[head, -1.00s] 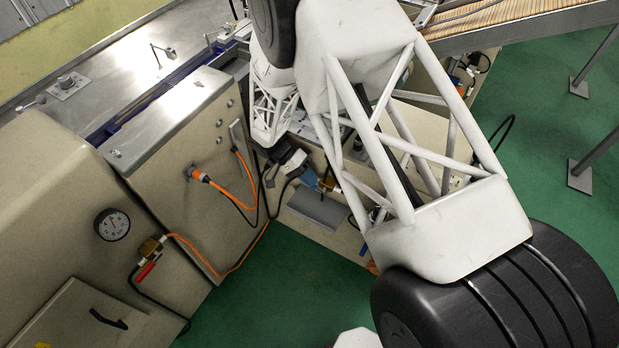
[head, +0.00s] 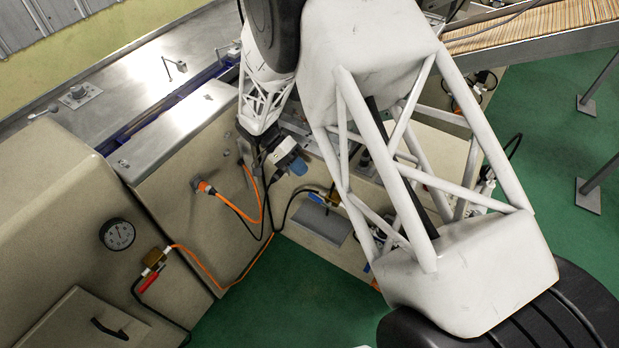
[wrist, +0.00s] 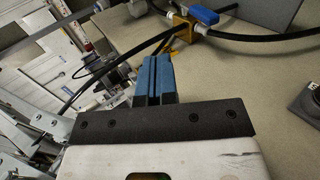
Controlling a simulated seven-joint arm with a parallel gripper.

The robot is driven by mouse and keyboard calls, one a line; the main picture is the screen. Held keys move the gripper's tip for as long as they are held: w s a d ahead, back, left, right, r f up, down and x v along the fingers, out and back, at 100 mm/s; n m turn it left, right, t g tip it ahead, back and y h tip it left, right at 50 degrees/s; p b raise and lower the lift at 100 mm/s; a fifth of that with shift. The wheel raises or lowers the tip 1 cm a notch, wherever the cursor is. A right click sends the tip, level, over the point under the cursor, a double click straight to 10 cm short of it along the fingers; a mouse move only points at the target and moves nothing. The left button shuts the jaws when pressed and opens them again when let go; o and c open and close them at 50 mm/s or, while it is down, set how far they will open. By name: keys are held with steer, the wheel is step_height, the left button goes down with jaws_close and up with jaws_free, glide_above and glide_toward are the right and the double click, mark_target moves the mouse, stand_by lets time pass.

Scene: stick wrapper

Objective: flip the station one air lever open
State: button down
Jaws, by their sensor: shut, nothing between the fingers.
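A brass valve with a blue lever (head: 317,198) sits on black hose along the beige cabinet in the middle of the head view. In the wrist view the blue lever (wrist: 203,16) is at the top, above its brass body (wrist: 182,33). Another brass valve with a red lever (head: 149,281) is at the left, below a gauge. I cannot tell which lever is station one's. My gripper (head: 299,167) is just above and left of the blue-lever valve, apart from it. Its blue fingers (wrist: 153,72) are shut and empty, pointing toward the hose.
A pressure gauge (head: 117,234) is on the left cabinet. An orange hose (head: 235,210) loops down the cabinet face near my gripper. A grey plate (head: 320,224) sits below the blue-lever valve. Green floor (head: 270,300) is open below.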

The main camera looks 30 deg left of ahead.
steer(key=shift+v, duration=1)
steer(key=s+d+r+g+y, duration=0.1)
steer(key=s+d+r+g, duration=0.15)
steer(key=d, duration=0.35)
steer(key=s+d+r+m+g+y, duration=0.1)
steer(key=s+d+r, duration=0.1)
steer(key=d+r, duration=0.3)
steer(key=s+d+r+g+y, duration=0.1)
steer(key=s+d+r+g, duration=0.1)
steer(key=d, duration=0.5)
steer(key=w+d+r+t+y, duration=0.1)
steer(key=d+r+y, duration=0.2)
steer(key=d+r, duration=0.6)
steer(key=w+d+r+t+y, duration=0.1)
steer(key=d+r+y, duration=0.2)
steer(key=d+r, duration=0.65)
steer(key=s+d+r+t, duration=0.2)
steer(key=s+d, duration=0.2)
steer(key=d, duration=0.3)
steer(key=s+d+r+t+y, duration=0.1)
steer(key=s+d+r+t, duration=0.1)
steer(key=s+d, duration=0.2)
steer(key=s+d+r+t, duration=0.2)
steer(key=s+d, duration=0.2)
steer(key=d, duration=0.6)
steer(key=shift+n+y, duration=0.4)
